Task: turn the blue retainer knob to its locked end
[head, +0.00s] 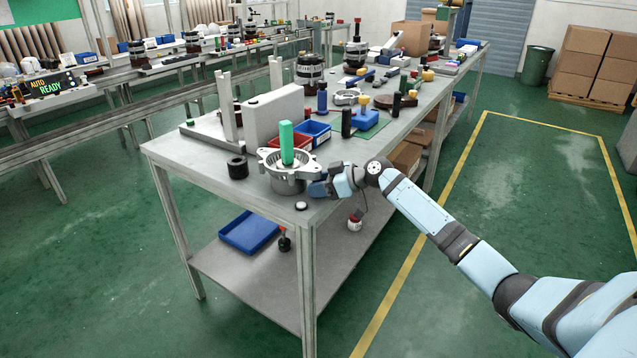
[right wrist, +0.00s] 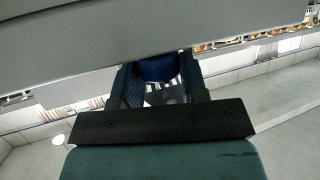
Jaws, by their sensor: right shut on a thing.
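A grey metal housing (head: 288,184) with a green upright block (head: 286,143) in it sits at the near corner of the workbench. My right gripper (head: 328,184) is at the right side of this housing, just above the bench corner. In the right wrist view the blue retainer knob (right wrist: 158,68) is between the two fingers of my right gripper (right wrist: 160,84), which are shut on it. In the head view the knob is mostly hidden by the gripper, and its turned angle cannot be told. My left gripper is not in view.
The bench top (head: 215,184) holds a black cylinder (head: 238,168), a red bin (head: 287,147), a blue bin (head: 314,132) and a tall grey fixture (head: 274,115) behind the housing. A white button (head: 301,205) is at the front corner. The floor right of the bench is clear.

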